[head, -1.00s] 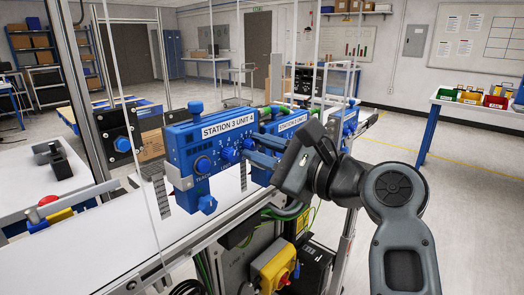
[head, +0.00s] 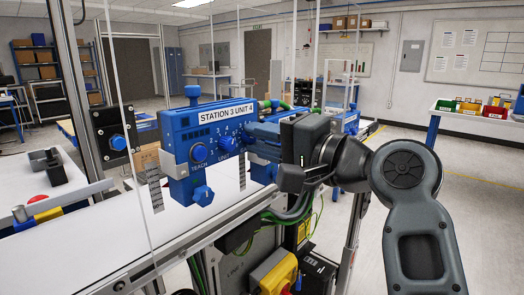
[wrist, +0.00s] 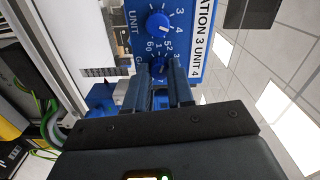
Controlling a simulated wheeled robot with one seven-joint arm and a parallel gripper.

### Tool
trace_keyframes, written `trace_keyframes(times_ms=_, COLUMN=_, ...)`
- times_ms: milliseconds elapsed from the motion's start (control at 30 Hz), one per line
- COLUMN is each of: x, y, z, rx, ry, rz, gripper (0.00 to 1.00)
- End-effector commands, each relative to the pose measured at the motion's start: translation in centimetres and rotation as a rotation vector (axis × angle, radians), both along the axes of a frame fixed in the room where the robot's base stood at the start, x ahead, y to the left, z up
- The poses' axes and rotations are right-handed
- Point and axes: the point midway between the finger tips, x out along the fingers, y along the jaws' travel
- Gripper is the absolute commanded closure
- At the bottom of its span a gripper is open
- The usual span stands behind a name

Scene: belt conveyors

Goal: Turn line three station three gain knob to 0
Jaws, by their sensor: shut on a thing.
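A blue station box (head: 210,150) labelled "STATION 3 UNIT 4" stands over the conveyor in the head view. It has a TEACH knob or button (head: 199,153) and a blue UNIT knob (head: 225,146). In the wrist view the UNIT knob (wrist: 158,24) shows beside the gain knob (wrist: 157,68), whose lettering is partly covered. My gripper (wrist: 158,84) is shut on the gain knob, one finger on each side. In the head view my gripper (head: 251,131) hides that knob. The gain pointer and its exact setting cannot be read.
Clear upright panels stand around the box, close to my arm. Another blue unit (head: 348,122) stands behind my gripper. A white belt (head: 175,225) runs below. A yellow box with a red switch (head: 273,274) and green cables sit under it.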

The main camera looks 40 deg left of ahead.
Motion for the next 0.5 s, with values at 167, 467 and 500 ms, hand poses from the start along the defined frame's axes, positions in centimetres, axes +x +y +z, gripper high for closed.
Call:
trace_keyframes(times_ms=167, x=0.02, y=-0.07, z=-0.35, rx=-0.012, ry=-0.169, rz=0.000, gripper=1.00)
trace_keyframes(times_ms=467, x=-0.03, y=-0.04, z=-0.32, rx=-0.035, ry=-0.453, rz=0.001, gripper=1.00)
trace_keyframes(times_ms=500, x=-0.03, y=-0.05, z=-0.33, rx=-0.038, ry=-0.490, rz=0.001, gripper=1.00)
